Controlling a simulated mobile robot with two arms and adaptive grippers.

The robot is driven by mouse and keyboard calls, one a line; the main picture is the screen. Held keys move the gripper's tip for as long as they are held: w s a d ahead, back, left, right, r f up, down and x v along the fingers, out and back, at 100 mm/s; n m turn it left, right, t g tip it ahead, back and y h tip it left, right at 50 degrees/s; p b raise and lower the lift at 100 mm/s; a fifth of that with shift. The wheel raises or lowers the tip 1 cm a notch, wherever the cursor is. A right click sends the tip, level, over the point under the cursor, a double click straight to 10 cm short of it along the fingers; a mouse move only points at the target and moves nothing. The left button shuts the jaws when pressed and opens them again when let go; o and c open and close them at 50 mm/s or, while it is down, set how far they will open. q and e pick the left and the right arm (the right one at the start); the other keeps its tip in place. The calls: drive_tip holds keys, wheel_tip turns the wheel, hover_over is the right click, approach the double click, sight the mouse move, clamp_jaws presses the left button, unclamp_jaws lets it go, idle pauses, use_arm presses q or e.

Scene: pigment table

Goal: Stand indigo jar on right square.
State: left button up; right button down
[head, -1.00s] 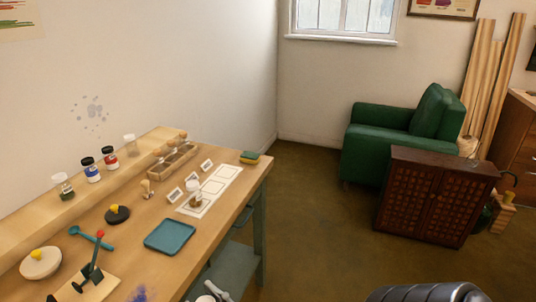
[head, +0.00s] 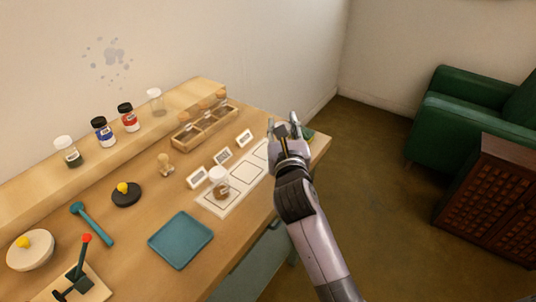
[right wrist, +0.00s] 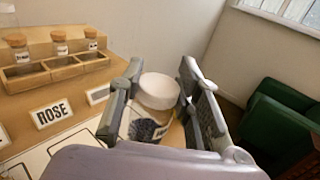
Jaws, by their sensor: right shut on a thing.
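A jar with a white lid (right wrist: 160,91) and dark bluish contents, seemingly the indigo jar, is between the fingers of my right gripper (right wrist: 160,78) in the right wrist view. That gripper is shut on it, and the jar looks roughly upright. In the head view my right gripper (head: 283,124) is at the right end of the white mat (head: 213,207); I cannot tell its exact height. The mat has three outlined squares; my gripper and arm partly hide the right square (head: 262,151). A jar with brown contents (head: 219,185) stands on the left square. My left gripper is not in view.
Name cards (head: 222,156) stand behind the squares, one reading ROSE (right wrist: 52,115). A divided wooden rack (head: 204,128) with corked jars is behind them. A teal tray (head: 180,239) lies front left. A green-topped sponge (head: 307,134) is just beyond my right gripper.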

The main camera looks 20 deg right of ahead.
drive_tip(key=w+a+r+b, duration=0.1)
drive_tip(key=w+r, duration=0.8)
drive_tip(key=r, duration=0.4)
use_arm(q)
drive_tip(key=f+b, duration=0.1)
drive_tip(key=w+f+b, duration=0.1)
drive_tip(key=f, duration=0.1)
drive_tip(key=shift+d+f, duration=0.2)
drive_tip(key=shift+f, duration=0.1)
use_arm(e)
drive_tip(key=shift+m+h, duration=0.3)
wheel_tip(320, 180, down, 20)
drive_tip(key=shift+r, duration=0.1)
drive_tip(key=shift+f+b, duration=0.2)
drive_tip(key=shift+b, duration=0.1)
drive_tip(key=c, duration=1.2)
unclamp_jaws()
drive_tip(key=shift+r, duration=0.1)
